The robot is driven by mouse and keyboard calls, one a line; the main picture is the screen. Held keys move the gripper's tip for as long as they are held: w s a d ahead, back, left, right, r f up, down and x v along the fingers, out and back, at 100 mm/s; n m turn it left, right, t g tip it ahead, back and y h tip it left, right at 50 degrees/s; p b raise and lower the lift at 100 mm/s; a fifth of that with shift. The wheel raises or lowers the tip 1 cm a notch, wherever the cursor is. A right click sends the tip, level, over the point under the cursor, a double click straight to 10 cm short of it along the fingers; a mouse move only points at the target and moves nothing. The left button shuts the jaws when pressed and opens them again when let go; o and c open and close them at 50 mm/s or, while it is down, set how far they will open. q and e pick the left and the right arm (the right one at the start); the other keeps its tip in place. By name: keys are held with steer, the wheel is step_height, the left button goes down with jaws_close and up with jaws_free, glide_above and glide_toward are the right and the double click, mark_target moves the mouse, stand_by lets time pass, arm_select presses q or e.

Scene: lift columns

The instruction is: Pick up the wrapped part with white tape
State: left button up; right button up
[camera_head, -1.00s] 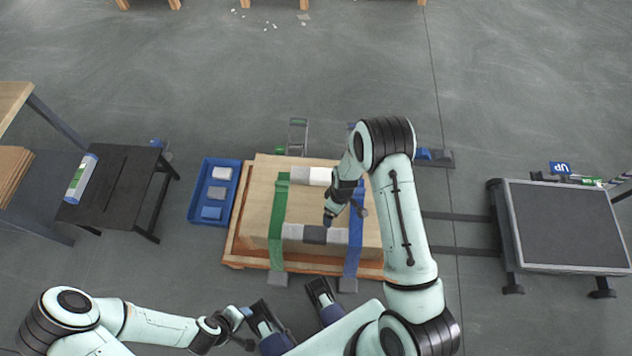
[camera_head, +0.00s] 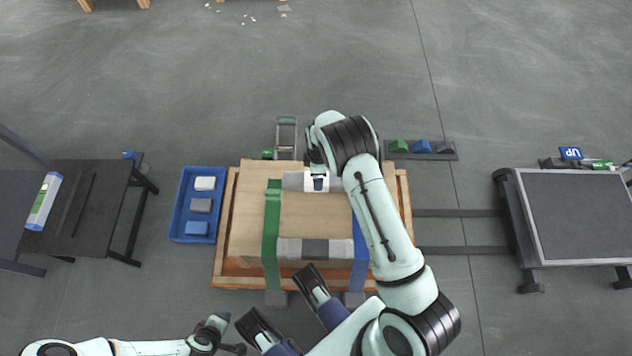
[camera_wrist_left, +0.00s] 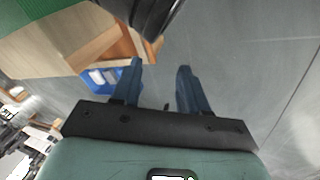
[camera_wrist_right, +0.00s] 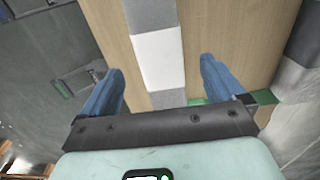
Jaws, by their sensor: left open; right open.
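The wrapped part with white tape (camera_head: 292,181) is a grey bar with a white middle band, lying across the back of the wooden box. Its right end is hidden by my right arm in the head view. My right gripper (camera_head: 318,182) is over the white band. In the right wrist view the white band (camera_wrist_right: 158,58) shows between the open, empty fingers of my right gripper (camera_wrist_right: 160,88); contact cannot be told. A second grey wrapped part with a dark band (camera_head: 315,249) lies at the box's front. My left gripper (camera_wrist_left: 160,85) is open and empty, low at the left.
A green strap (camera_head: 272,232) and a blue strap (camera_head: 361,245) cross the box. A blue tray (camera_head: 181,215) with several small blocks stands left. A black table (camera_head: 98,190) is further left, a dark-topped cart (camera_head: 585,215) at right.

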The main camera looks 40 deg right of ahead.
steer(key=shift+f, duration=0.4)
steer(key=shift+a+f+b, duration=0.15)
steer(key=shift+f+b, duration=0.25)
steer(key=shift+f, duration=0.25)
steer(key=shift+w+f+b, duration=0.2)
steer(key=shift+f+b, duration=0.2)
steer(key=shift+f, duration=1.25)
arm_select(q)
steer(key=f, duration=0.1)
steer(key=s+a+f, duration=0.1)
steer(key=shift+s+f+g, duration=0.2)
steer(key=shift+f+g, duration=0.1)
steer(key=shift+f, duration=0.1)
steer(key=shift+d, duration=0.1)
arm_select(e)
steer(key=shift+r, duration=0.15)
steer(key=c, duration=1.5)
